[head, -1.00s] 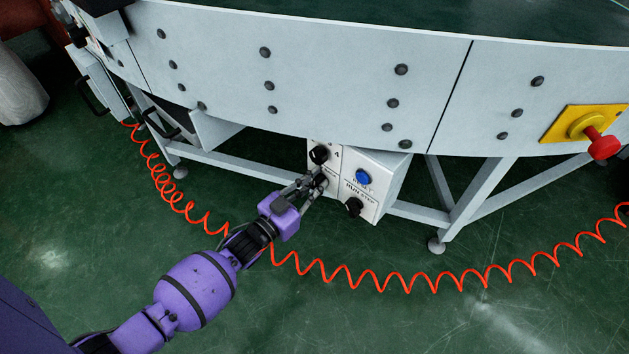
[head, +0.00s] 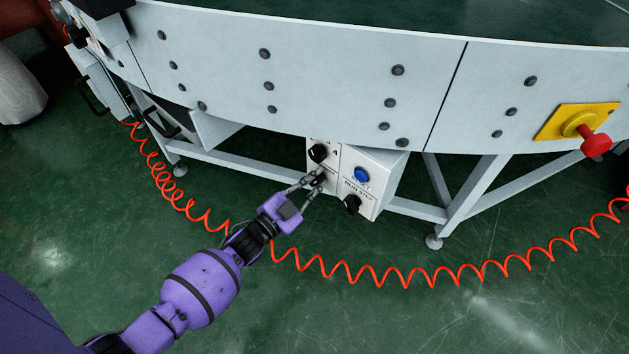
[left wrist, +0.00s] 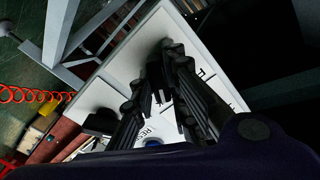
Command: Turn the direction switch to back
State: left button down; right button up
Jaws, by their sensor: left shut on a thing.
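A white control box (head: 382,165) hangs under the conveyor. On its face are a black knob (head: 318,153) at the upper left, a blue reset button (head: 362,174) and a black run/stop knob (head: 351,204). My left gripper (head: 318,180) is at the lower left of the face, shut on the direction switch, which its fingers mostly hide. In the left wrist view the fingers (left wrist: 160,88) close around a dark knob against the white panel. Which way the switch points cannot be told. My right gripper is not in view.
The curved conveyor side (head: 330,90) overhangs the box. A red emergency button (head: 596,145) on a yellow plate is at the right. A coiled red cable (head: 400,275) hangs in front of the legs. Green floor (head: 330,320) in front is open.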

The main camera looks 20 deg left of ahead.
pick_arm(q)
jog(key=shift+f, duration=0.1)
jog(key=c, duration=1.7)
grip_release()
jog(key=v, duration=1.2)
